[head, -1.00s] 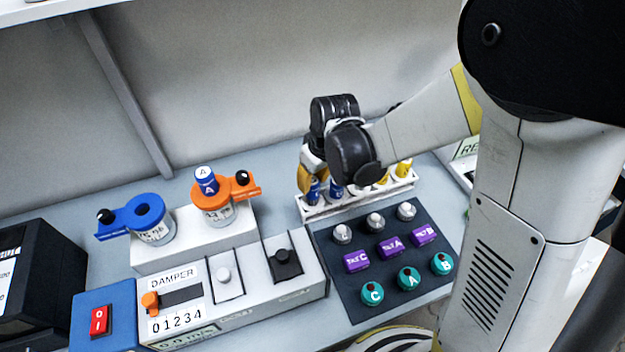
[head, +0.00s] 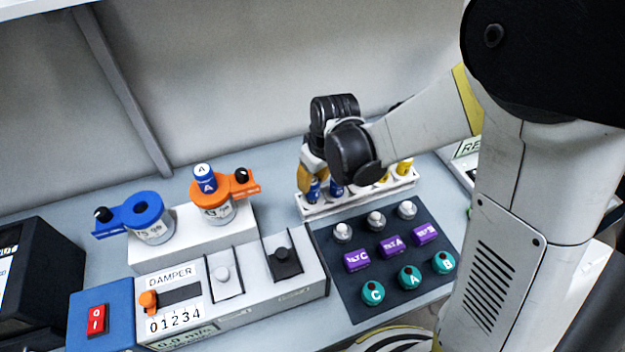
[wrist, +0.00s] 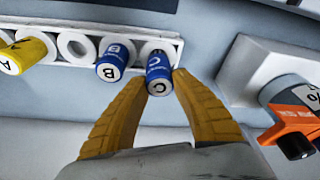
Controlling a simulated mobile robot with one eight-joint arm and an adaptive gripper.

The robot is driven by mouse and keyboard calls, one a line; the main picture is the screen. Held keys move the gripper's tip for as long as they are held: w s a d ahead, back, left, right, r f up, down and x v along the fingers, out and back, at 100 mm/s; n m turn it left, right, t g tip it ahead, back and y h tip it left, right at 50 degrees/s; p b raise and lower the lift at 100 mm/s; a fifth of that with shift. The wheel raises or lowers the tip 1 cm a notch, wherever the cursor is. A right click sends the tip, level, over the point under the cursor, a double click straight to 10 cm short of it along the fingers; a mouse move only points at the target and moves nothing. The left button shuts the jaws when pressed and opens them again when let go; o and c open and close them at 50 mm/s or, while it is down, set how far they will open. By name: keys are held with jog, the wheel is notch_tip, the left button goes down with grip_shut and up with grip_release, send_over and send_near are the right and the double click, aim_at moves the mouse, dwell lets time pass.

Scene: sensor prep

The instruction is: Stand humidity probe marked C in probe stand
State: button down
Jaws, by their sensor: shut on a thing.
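The blue probe marked C (wrist: 158,73) sits in the end hole of the white probe stand (wrist: 185,50), its lettered cap toward the wrist camera. My gripper (wrist: 157,82) is shut on it, with a yellow finger on each side. In the head view the blue probe C (head: 314,190) shows at the stand's left end, partly behind my gripper (head: 306,180). A blue probe marked B (wrist: 112,62) stands in the neighbouring hole. My wrist hides part of the stand (head: 312,212) in the head view.
An empty hole (wrist: 75,46) and yellow probes (wrist: 22,55) share the stand. A dark mat (head: 345,275) with white, purple and teal pieces lies in front. An orange holder (head: 240,188) with a blue probe A (head: 205,178) and a blue holder (head: 128,213) stand left.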

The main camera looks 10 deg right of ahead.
jog(key=shift+s+b+x, duration=0.2)
jog(key=shift+b+x, duration=0.8)
jog(key=shift+b, duration=0.15)
dwell(1.4)
jog(key=c, duration=0.8)
grip_release()
jog(key=shift+d, duration=0.1)
jog(key=shift+w+a+r+p+v, duration=0.15)
jog(key=shift+w+p+v, duration=0.1)
jog(key=shift+p+v, duration=0.9)
jog(key=shift+w+a+p+v, duration=0.15)
jog(key=shift+w+p+v, duration=0.15)
jog(key=shift+p+v, duration=0.9)
jog(key=shift+w+a+r+p+v, duration=0.2)
jog(key=shift+p+v, duration=0.5)
jog(key=shift+v, duration=0.85)
jog(key=shift+f, duration=0.1)
jog(key=shift+d, duration=0.1)
